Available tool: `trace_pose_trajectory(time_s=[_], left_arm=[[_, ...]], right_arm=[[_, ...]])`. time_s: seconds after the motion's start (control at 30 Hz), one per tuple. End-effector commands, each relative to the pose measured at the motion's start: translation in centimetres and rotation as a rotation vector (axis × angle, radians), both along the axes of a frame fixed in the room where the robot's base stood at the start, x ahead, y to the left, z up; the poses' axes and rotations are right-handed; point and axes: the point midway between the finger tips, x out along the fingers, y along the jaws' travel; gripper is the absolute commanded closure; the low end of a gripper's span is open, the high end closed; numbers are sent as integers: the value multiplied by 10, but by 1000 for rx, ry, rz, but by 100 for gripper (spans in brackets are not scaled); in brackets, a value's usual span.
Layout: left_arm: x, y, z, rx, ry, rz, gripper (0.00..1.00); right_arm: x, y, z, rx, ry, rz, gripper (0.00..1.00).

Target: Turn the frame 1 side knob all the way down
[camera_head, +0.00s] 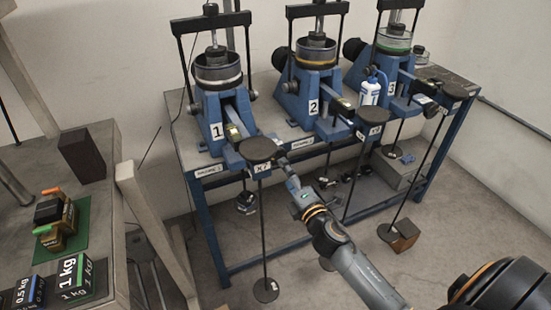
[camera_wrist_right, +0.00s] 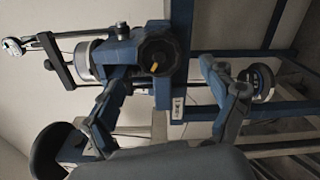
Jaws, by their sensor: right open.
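Frame 1 (camera_head: 216,125) is the leftmost blue lever frame on the bench in the head view, with a pan (camera_head: 258,149) at its lever end. Its side knob cannot be clearly made out there. My right gripper (camera_head: 279,164) is just right of and below this pan. In the right wrist view, which is turned sideways, the right gripper (camera_wrist_right: 165,75) is open and empty. A black knob (camera_wrist_right: 157,55) with a yellow mark shows beyond its fingers, apart from them; I cannot tell which frame it belongs to. My left gripper is not in view.
Frame 2 (camera_head: 310,100) and frame 3 (camera_head: 390,75) stand to the right on the same bench. A blue-and-white bottle (camera_head: 370,92) stands between them. Thin hanger rods reach toward the floor. A side table (camera_head: 107,180) with weights (camera_head: 78,276) is at left.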

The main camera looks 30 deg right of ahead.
Motion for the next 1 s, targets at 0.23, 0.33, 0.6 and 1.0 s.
trace_pose_trajectory(time_s=[0.23,0.33,0.6,1.0], left_arm=[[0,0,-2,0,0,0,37],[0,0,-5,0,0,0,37],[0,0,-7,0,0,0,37],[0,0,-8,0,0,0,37]], right_arm=[[39,-3,1,-3,-2,0,15],[54,-3,0,-3,-2,1,15],[76,-4,0,0,1,1,33],[77,-5,0,-1,1,-1,90]])
